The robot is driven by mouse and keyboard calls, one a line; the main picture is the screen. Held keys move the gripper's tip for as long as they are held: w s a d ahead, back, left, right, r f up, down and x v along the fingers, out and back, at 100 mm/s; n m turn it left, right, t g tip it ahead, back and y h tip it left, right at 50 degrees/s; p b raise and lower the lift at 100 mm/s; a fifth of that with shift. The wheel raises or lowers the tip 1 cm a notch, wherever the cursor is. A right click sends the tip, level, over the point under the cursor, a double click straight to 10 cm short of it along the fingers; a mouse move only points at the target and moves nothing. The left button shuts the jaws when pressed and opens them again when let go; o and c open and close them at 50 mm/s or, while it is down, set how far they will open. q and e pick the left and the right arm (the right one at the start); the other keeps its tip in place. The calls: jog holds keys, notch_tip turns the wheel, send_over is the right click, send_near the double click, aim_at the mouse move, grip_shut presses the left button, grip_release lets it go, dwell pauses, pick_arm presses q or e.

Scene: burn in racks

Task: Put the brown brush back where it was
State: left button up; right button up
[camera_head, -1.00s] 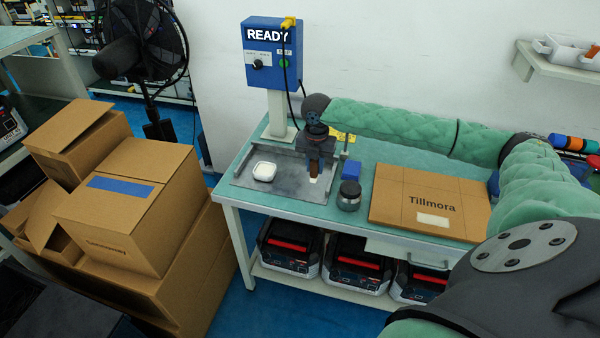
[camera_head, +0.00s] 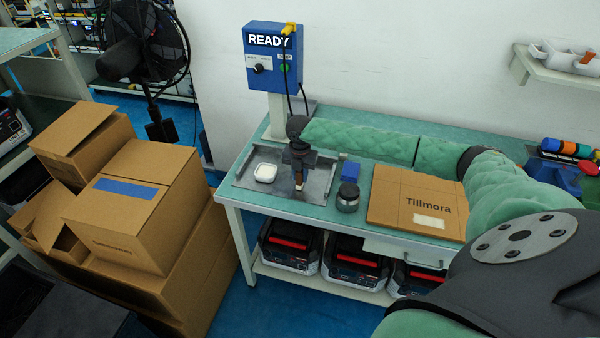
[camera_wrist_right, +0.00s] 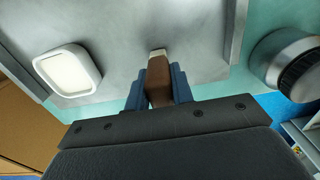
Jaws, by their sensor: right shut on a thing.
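The brown brush (camera_wrist_right: 158,80) is held between the blue fingers of my right gripper (camera_wrist_right: 160,88) in the right wrist view, with its pale tip showing. In the head view the brush (camera_head: 299,182) hangs below the right gripper (camera_head: 299,170), over the front part of the grey metal tray (camera_head: 318,185). I cannot tell whether its tip touches the tray. A white square dish (camera_head: 265,172) sits on the tray to the left of the brush; it also shows in the right wrist view (camera_wrist_right: 68,72). My left gripper is not in view.
A dark lidded jar (camera_head: 348,197) and a blue block (camera_head: 351,171) stand right of the tray. A cardboard box marked Tillmora (camera_head: 390,205) lies further right on the bench. A blue READY control box (camera_head: 262,72) stands behind. Cardboard boxes (camera_head: 130,225) are stacked left of the bench.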

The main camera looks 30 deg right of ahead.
jog(key=shift+s+f, duration=0.1)
jog(key=o, duration=1)
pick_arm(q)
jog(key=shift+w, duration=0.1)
pick_arm(e)
jog(key=shift+r, duration=0.3)
notch_tip(320, 180, up, 10)
jog(key=b, duration=0.4)
jog(key=shift+r, duration=0.2)
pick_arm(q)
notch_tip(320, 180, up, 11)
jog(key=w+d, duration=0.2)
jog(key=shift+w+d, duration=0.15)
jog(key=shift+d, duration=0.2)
pick_arm(e)
jog(key=shift+r, duration=0.6)
